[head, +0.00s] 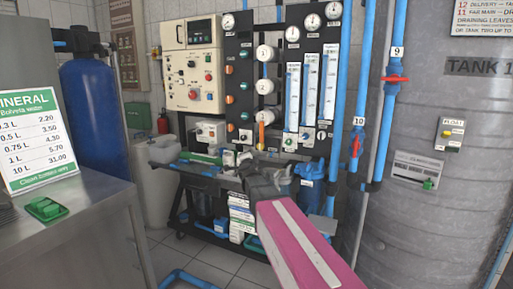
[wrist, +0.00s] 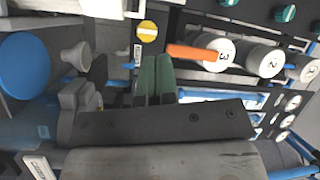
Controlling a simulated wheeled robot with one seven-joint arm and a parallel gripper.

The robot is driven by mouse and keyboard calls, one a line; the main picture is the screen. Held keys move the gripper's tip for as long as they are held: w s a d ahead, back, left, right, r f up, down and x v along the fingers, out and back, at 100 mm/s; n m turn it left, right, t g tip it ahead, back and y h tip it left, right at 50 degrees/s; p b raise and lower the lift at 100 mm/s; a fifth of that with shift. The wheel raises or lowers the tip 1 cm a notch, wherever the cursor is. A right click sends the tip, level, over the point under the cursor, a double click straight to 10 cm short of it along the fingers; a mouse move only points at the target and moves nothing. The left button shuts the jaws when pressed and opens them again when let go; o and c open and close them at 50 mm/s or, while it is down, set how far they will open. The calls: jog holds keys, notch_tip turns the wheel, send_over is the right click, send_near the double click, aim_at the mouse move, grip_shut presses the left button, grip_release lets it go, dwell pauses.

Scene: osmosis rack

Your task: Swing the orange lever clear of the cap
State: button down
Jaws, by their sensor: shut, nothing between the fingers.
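The orange lever (head: 262,134) stands upright on the dark panel, its upper end at the lowest white cap (head: 266,117). In the wrist view the orange lever (wrist: 190,52) lies across part of the front of the white cap marked 3 (wrist: 225,49). My gripper (wrist: 156,60) shows there with its two green finger pads close together, shut and empty. The fingertips appear just left of the lever in that view; whether they touch it I cannot tell. In the head view my gripper (head: 259,152) is below the lever, its fingertips hard to make out.
Two more white caps (head: 266,52) sit above. Flow tubes (head: 309,90) stand to the right, with blue pipes (head: 362,90) beyond. A cream control box (head: 193,65) is at left. In the wrist view a yellow disc (wrist: 148,31) and a grey knob (wrist: 75,57) lie near the fingers.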

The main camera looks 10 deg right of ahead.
jog(key=w+d+r+m+g+h, duration=0.1)
jog(key=d+r+m+g+h, duration=0.2)
jog(key=r+m+h, duration=0.2)
jog(key=m+h, duration=0.2)
jog(key=m, duration=0.2)
jog(key=shift+d, duration=0.4)
jog(key=shift+w, duration=0.1)
